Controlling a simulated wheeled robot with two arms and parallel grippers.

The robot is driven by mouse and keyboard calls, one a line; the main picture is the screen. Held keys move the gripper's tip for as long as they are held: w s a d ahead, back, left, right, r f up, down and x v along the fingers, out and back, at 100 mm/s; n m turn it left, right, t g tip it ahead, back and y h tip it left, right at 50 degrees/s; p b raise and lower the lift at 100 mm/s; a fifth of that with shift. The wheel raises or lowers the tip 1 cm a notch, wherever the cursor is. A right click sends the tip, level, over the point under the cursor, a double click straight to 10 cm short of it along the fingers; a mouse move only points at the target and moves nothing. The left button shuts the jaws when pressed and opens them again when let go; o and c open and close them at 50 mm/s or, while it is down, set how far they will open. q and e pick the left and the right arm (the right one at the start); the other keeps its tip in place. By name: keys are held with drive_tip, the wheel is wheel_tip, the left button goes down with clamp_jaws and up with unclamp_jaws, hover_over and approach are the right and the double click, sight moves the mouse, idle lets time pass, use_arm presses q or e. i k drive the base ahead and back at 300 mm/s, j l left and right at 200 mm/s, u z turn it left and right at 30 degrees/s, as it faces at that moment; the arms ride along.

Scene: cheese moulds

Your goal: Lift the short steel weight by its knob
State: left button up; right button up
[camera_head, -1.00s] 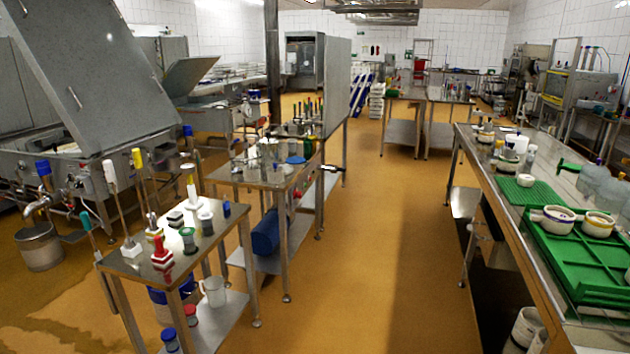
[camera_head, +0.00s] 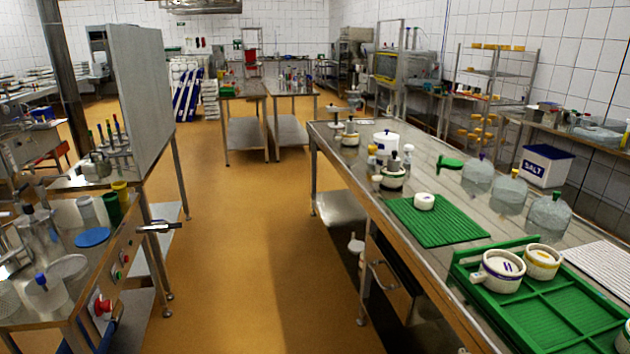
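Neither of my grippers is in view. I cannot make out for certain which thing is the short steel weight. On the steel table (camera_head: 330,152) at the right, a pale round mould (camera_head: 350,139) near the far end has a greyish top piece with a small upright knob. A similar small grey piece (camera_head: 336,121) stands just behind it.
On the same table are a green ridged mat (camera_head: 438,234) bearing a small white round thing (camera_head: 424,201), a green tray (camera_head: 555,318) with white moulds (camera_head: 500,272), and clear jars (camera_head: 548,215). A cluttered table (camera_head: 45,318) stands at left. The orange floor (camera_head: 235,220) between is clear.

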sight(392, 163)
drive_tip(key=i+z, duration=0.35)
drive_tip(key=i+j+z, duration=0.6)
drive_tip(key=z, duration=0.25)
drive_tip(key=i+j+z, duration=0.4)
drive_tip(key=k+l, duration=0.1)
